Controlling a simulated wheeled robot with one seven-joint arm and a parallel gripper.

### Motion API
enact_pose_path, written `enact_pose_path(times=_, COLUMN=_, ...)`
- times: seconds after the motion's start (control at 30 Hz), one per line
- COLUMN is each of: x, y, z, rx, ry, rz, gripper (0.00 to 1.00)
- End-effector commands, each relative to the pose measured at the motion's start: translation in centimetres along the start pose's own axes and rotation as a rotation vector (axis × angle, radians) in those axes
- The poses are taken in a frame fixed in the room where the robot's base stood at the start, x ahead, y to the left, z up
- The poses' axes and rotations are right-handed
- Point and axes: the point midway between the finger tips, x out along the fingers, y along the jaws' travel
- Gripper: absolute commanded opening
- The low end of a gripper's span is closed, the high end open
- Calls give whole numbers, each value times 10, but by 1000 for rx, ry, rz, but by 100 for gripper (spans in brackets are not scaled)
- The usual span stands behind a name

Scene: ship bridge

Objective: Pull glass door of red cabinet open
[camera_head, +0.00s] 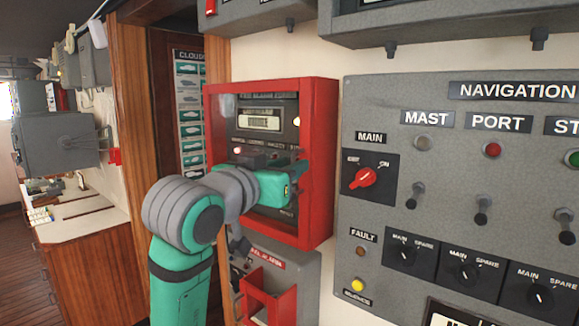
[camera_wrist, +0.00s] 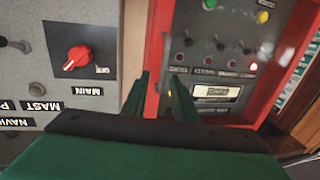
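The red cabinet (camera_head: 319,150) hangs on the wall in the middle of the head view, with a red-framed glass door on its front. Instruments show through the glass, and the door looks shut. My gripper (camera_head: 300,168) is in front of the right side of the door, hiding part of it. In the wrist view, the two dark green fingers of my gripper (camera_wrist: 158,78) stand apart. The red edge of the cabinet (camera_wrist: 155,50) shows in the gap between them.
A grey navigation panel (camera_head: 400,95) with switches and a red knob (camera_head: 366,177) stands close on the right. A grey box with an open red frame (camera_head: 281,290) is below the cabinet. A wooden post (camera_head: 217,80) and poster (camera_head: 189,110) are to the left.

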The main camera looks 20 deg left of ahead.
Motion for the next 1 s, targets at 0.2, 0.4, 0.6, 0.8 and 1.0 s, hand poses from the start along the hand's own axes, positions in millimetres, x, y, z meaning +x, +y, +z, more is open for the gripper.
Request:
enact_pose_path(times=0.2, x=5, y=-2, z=0, rx=0, ry=0, rz=-3, gripper=26)
enact_pose_path(times=0.4, x=4, y=-3, z=0, rx=0, ry=0, rz=-5, gripper=17)
enact_pose_path(times=0.6, x=5, y=-1, z=0, rx=0, ry=0, rz=-2, gripper=0)
enact_pose_path(times=0.8, x=5, y=-1, z=0, rx=0, ry=0, rz=-1, gripper=0)
enact_pose_path(times=1.0, x=5, y=-1, z=0, rx=0, ry=0, rz=-2, gripper=0)
